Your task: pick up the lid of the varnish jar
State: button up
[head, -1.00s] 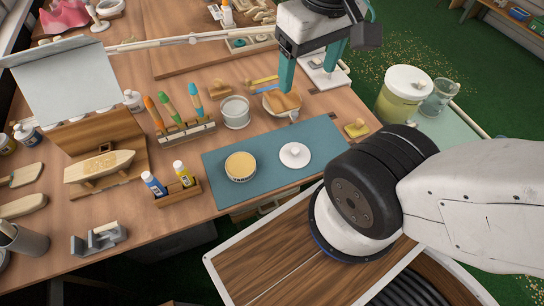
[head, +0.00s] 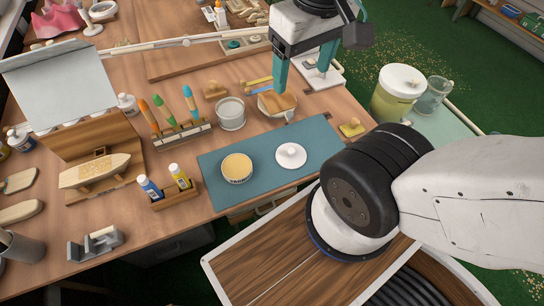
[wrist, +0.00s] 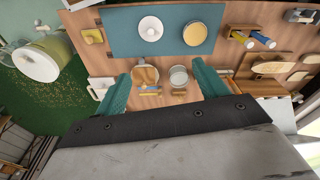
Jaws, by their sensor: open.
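A white round lid with a knob (head: 291,155) lies flat on the blue-grey mat (head: 325,138). A low round jar with amber contents (head: 237,168) stands open on the mat to its left. In the wrist view the lid (wrist: 150,29) and the jar (wrist: 195,34) lie near the top edge. My gripper (head: 302,80) is open and empty, its fingers spread above the back of the bench, beyond the mat. In the wrist view my gripper (wrist: 163,85) has its two teal fingers wide apart. The lid is not between them.
A bowl with a brush-like block (head: 276,104) and a grey tin (head: 231,114) stand behind the mat. A sponge-like block (head: 351,128) sits at its right end. Paint bottles in a rack (head: 172,188) stand to the left. A lidded bucket (head: 398,94) stands at right.

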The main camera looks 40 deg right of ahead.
aim_at(291, 155)
jog(key=z, duration=0.05)
jog(key=k, duration=1.05)
jog(key=u, duration=0.65)
jog(key=i, duration=0.55)
jog(key=u, duration=0.1)
